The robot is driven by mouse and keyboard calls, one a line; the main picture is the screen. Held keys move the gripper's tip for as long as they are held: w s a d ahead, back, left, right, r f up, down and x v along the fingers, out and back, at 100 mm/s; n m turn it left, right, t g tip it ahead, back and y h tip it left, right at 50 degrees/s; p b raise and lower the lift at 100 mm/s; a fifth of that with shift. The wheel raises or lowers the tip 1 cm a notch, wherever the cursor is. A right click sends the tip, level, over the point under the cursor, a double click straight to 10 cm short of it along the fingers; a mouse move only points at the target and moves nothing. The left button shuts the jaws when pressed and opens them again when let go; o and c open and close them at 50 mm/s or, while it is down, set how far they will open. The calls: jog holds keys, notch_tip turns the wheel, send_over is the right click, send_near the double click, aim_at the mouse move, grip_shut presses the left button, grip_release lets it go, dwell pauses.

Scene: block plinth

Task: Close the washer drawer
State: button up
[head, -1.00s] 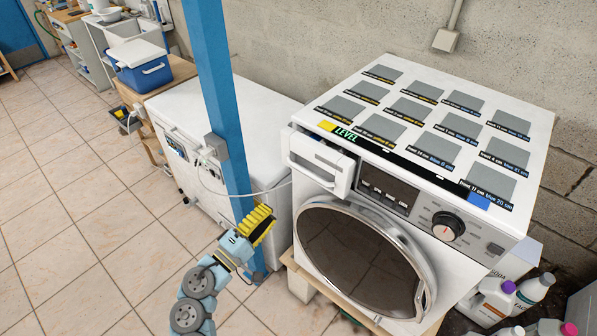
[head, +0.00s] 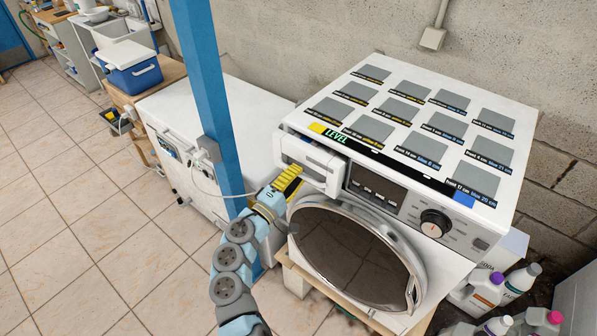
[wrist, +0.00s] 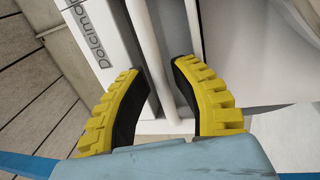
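The white washer (head: 395,235) stands on a low wooden base on the right in the head view. Its drawer (head: 325,160), at the upper left of the front, sticks out from the panel. My gripper (head: 290,178), with yellow fingers, is at the drawer's lower left front. In the wrist view, my gripper's fingertips (wrist: 160,68) are spread apart, with pale upright bars behind and between them. A white panel with dark lettering (wrist: 95,35) is at the left there. Nothing is clearly gripped. I cannot tell whether the fingers touch the drawer.
A blue post (head: 208,100) stands close to the left of my arm. A white chest-like appliance (head: 240,105) is behind it. Several bottles (head: 490,290) stand at the washer's lower right. The tiled floor (head: 90,220) at left is clear.

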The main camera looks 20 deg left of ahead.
jog(key=shift+w+d, duration=0.15)
jog(key=shift+w, duration=0.15)
grip_shut()
